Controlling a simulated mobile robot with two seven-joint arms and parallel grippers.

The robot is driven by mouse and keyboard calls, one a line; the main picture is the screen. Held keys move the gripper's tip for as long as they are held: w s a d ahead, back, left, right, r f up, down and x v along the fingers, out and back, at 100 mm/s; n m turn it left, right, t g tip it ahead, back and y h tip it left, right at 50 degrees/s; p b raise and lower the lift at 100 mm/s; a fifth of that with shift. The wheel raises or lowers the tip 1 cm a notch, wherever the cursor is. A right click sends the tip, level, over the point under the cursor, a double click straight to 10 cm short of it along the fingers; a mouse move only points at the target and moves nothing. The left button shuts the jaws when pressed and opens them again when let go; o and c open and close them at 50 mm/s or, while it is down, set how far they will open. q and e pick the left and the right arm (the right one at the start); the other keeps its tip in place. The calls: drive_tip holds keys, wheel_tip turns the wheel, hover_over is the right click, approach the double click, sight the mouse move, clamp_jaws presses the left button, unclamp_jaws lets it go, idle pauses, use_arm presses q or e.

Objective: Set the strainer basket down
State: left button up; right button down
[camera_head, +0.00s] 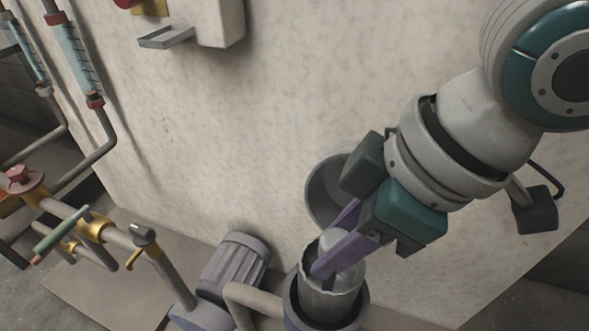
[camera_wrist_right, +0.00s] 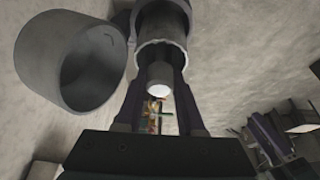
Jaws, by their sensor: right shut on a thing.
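The strainer basket (camera_head: 331,298) is a pale grey tube with a jagged rim and a rounded grip part at its top. My right gripper (camera_head: 326,254), with purple fingers, is shut on the basket's top part from above. The basket stands roughly upright in the mouth of a dark grey round housing (camera_head: 293,308), its lower end hidden inside; I cannot tell whether it touches the bottom. In the right wrist view the basket (camera_wrist_right: 160,48) shows between and beyond the two fingers (camera_wrist_right: 158,100). My left gripper is not in view.
A hollow grey lid-like cup (camera_head: 322,190) is open behind my right gripper, close to it. A ribbed motor (camera_head: 235,262) and a bent pipe (camera_head: 250,299) stand left of the housing. Valve pipes (camera_head: 95,228) are further left. A pale wall (camera_head: 260,130) rises behind.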

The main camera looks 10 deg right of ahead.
sight(329, 279)
wheel_tip(329, 279, down, 8)
drive_tip(key=shift+w+r+b, duration=0.1)
drive_tip(key=shift+r+b, duration=0.1)
drive_tip(key=shift+b, duration=0.85)
drive_tip(key=shift+f, duration=0.15)
drive_tip(key=c, duration=0.5)
unclamp_jaws()
drive_tip(key=p+v, duration=0.4)
drive_tip(key=v, duration=0.7)
drive_tip(key=s+a+r+m+t+y, duration=0.1)
drive_tip(key=s+a+m+t, duration=0.1)
drive_tip(key=s+a, duration=0.15)
drive_tip(key=s+d+f+m+h, duration=0.1)
drive_tip(key=s+d+m, duration=0.1)
drive_tip(key=d, duration=0.1)
drive_tip(key=s+d+f+m+h, duration=0.1)
drive_tip(key=s+d+m+h, duration=0.1)
drive_tip(key=d, duration=0.1)
drive_tip(key=s+d+m+h, duration=0.1)
drive_tip(key=s+d+m, duration=0.1)
drive_tip(key=d+m, duration=0.1)
drive_tip(key=shift+s+d+f+g, duration=0.25)
drive_tip(key=shift+s+f+g, duration=0.05)
drive_tip(key=shift+f+g, duration=0.1)
